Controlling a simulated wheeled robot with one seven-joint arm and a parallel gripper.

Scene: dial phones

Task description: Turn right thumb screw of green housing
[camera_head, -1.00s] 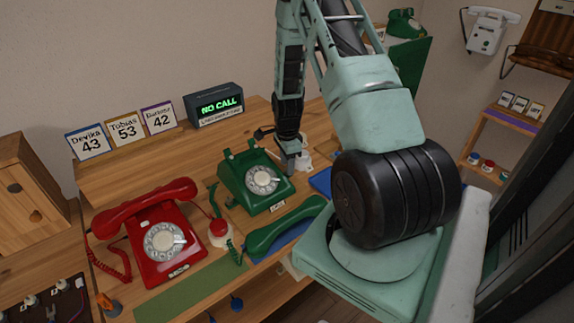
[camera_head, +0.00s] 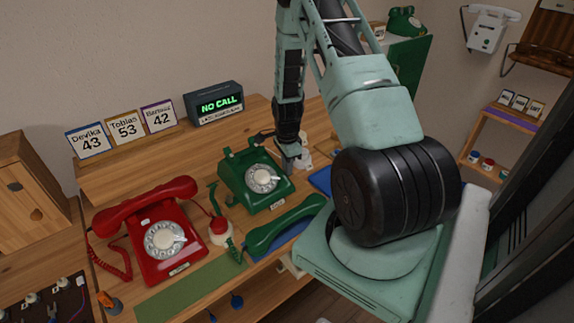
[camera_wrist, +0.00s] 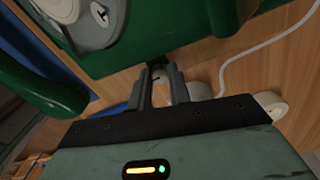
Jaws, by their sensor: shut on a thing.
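The green housing (camera_head: 240,165) is the body of a green dial phone with a white dial, standing on the wooden desk. Its handset (camera_head: 286,226) lies off it on a blue mat in front. My gripper (camera_head: 292,160) is at the housing's right side, low near the desk. In the wrist view the housing (camera_wrist: 175,25) fills the top, and my gripper's fingers (camera_wrist: 158,75) point at its side. They are shut on the right thumb screw, which is mostly hidden between the fingertips.
A red phone (camera_head: 163,232) stands to the left. A red-topped round item (camera_head: 218,228) sits between the phones. Number cards and a "NO CALL" display (camera_head: 215,103) stand on the raised back shelf. A white cord (camera_wrist: 260,48) runs beside the fingers.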

